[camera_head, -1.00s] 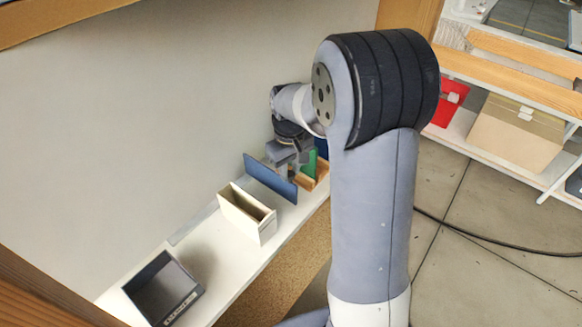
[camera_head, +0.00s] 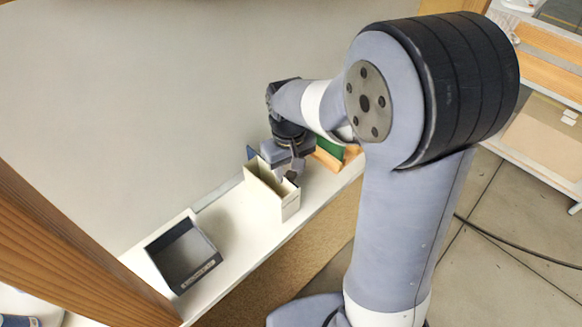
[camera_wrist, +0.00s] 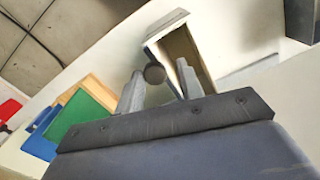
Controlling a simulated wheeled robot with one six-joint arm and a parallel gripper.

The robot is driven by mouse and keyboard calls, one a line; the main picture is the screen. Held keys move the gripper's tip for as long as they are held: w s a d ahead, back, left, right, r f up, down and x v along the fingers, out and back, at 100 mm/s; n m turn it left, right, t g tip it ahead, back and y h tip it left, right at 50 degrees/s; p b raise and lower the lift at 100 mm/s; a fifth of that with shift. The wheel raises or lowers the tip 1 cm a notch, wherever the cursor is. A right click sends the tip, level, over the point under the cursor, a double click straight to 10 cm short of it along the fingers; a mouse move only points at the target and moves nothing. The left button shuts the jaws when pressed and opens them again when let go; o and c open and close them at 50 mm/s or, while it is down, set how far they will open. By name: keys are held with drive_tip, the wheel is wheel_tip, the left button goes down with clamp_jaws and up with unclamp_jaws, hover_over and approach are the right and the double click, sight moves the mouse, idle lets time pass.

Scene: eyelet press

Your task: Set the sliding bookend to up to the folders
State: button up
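A thin dark-blue upright panel (camera_head: 251,153), seemingly the sliding bookend, stands close to the cream box on the shelf, mostly hidden behind my gripper and the box. My gripper (camera_head: 288,177) is low over the shelf at this panel. In the wrist view its two fingers (camera_wrist: 160,80) are apart, with a grey round knob (camera_wrist: 154,73) between the tips and a thin dark edge beside the right finger. Contact is unclear. The folders, green (camera_wrist: 82,118) and blue (camera_wrist: 41,136), stand by a wooden piece (camera_wrist: 101,91); the green one shows in the head view (camera_head: 329,152).
An open cream box (camera_head: 289,207) stands beside the panel and shows in the wrist view (camera_wrist: 166,25). A dark tray (camera_head: 190,275) sits farther left on the white shelf (camera_head: 231,219). A wall backs the shelf. Bare shelf lies between tray and box.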

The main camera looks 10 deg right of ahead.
drive_tip(key=shift+o, duration=1)
drive_tip(key=shift+r, duration=0.15)
wheel_tip(320, 180, up, 10)
drive_tip(key=shift+r, duration=0.25)
drive_tip(key=shift+f, duration=0.1)
wheel_tip(320, 180, down, 10)
drive_tip(key=shift+d+f, duration=0.1)
drive_tip(key=shift+f, duration=0.1)
drive_tip(key=shift+w+d+f, duration=0.15)
drive_tip(key=shift+w+d, duration=0.4)
drive_tip(key=shift+d, duration=0.1)
